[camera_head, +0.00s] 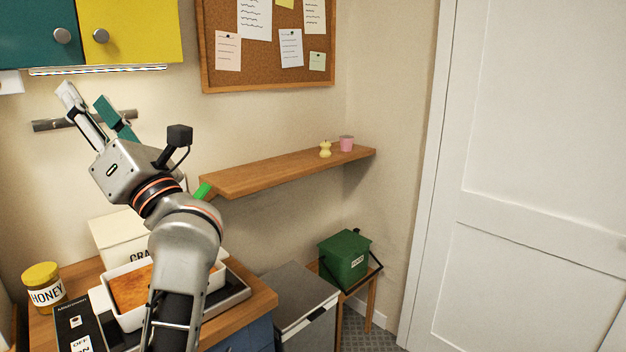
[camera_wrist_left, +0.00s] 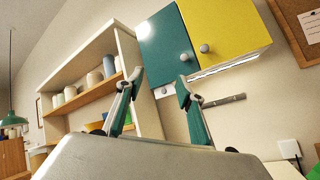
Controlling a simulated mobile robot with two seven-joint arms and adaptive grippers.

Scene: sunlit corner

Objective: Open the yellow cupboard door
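The yellow cupboard door (camera_head: 145,30) is at the top left of the head view and looks shut. Its round grey knob (camera_head: 101,36) sits near its lower left corner. In the wrist view the yellow door (camera_wrist_left: 232,32) is at the upper right, with its knob (camera_wrist_left: 204,48) near the teal door. My left gripper (camera_head: 84,97) is open and empty, below the cupboard and apart from the knob. Its two spread fingertips also show in the left wrist view (camera_wrist_left: 158,84), lower left of the yellow knob. My right gripper is not in view.
A teal door (camera_head: 35,32) with its own knob (camera_head: 61,36) adjoins on the left. A metal wall rail (camera_head: 45,125) runs behind my gripper. A cork board (camera_head: 268,75) hangs right of the cupboard. A honey jar (camera_head: 43,286) and a baking dish (camera_head: 132,318) stand on the counter below.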

